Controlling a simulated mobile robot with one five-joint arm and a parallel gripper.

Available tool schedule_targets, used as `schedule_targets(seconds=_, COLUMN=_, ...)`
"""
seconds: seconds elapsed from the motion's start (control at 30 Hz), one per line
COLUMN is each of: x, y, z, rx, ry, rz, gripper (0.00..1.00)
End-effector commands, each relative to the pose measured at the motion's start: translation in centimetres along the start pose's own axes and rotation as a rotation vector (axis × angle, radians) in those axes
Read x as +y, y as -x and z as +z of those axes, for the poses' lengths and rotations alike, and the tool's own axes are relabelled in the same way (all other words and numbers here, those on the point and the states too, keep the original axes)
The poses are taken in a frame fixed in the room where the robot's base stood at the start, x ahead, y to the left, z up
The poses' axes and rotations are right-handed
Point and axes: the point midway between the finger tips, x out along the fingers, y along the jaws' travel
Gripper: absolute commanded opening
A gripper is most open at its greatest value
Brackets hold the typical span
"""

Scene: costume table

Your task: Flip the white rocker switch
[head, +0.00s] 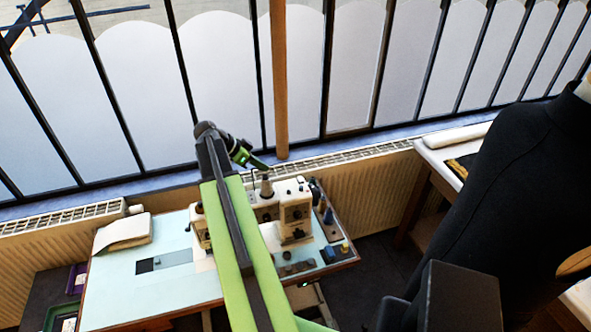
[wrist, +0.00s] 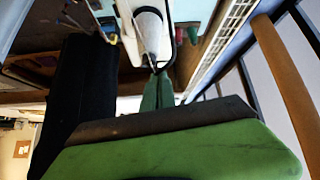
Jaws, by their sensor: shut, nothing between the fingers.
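I cannot make out a white rocker switch in either view. A white sewing machine (head: 292,212) stands on the pale blue table (head: 120,290), partly hidden behind my green arm. My gripper (head: 264,166) is above and behind the machine in the head view, near the radiator side of the table. In the wrist view its green fingers (wrist: 157,80) are together and hold nothing. A white rounded form (wrist: 150,30) lies just beyond the fingertips. I cannot tell whether they touch it.
A folded cream cloth (head: 124,231) lies at the table's left. Small spools and tools (head: 328,217) stand by the machine's right. A radiator (head: 360,190) and barred windows run behind. A black dress form (head: 500,195) fills the right side, with another table (head: 450,150) beyond.

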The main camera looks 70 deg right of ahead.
Motion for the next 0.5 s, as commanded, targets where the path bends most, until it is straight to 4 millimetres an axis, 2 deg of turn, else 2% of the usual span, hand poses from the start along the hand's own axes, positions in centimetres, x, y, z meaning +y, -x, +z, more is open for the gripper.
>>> schedule_targets(seconds=0.03, x=0.2, y=-0.8, z=-2.6, rx=0.021, ry=-0.070, rz=0.024, gripper=0.00)
schedule_targets(seconds=0.13, x=0.8, y=-2.1, z=-4.9, rx=0.049, ry=-0.155, rz=0.047, gripper=0.00)
schedule_targets(seconds=0.2, x=1.0, y=-2.4, z=-5.4, rx=0.057, ry=-0.174, rz=0.052, gripper=0.00)
schedule_targets(seconds=0.5, x=1.0, y=-2.7, z=-5.2, rx=0.056, ry=-0.174, rz=0.052, gripper=0.00)
